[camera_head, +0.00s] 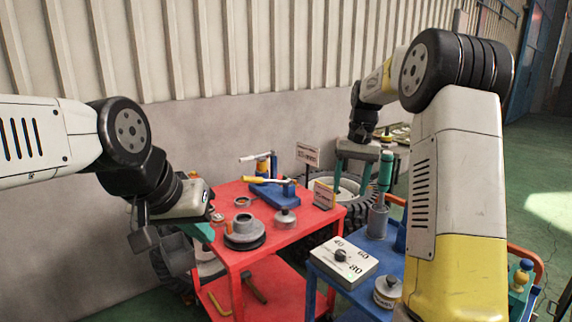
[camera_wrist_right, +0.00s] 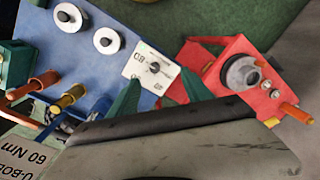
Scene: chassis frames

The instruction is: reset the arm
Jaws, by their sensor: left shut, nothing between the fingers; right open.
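My left gripper (camera_head: 203,234) has teal fingers and is shut and empty, at the left edge of the red table (camera_head: 285,235). My left arm comes in from the left, its wrist bent downward.
The red table holds a grey stepped hub (camera_head: 244,231), a blue fixture (camera_head: 272,190) and a lidded metal pot (camera_head: 285,218). The blue table holds a white dial box (camera_head: 343,262), a grey cup (camera_head: 377,221) and a metal weight (camera_head: 388,291). A corrugated wall stands behind; green floor is free at right.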

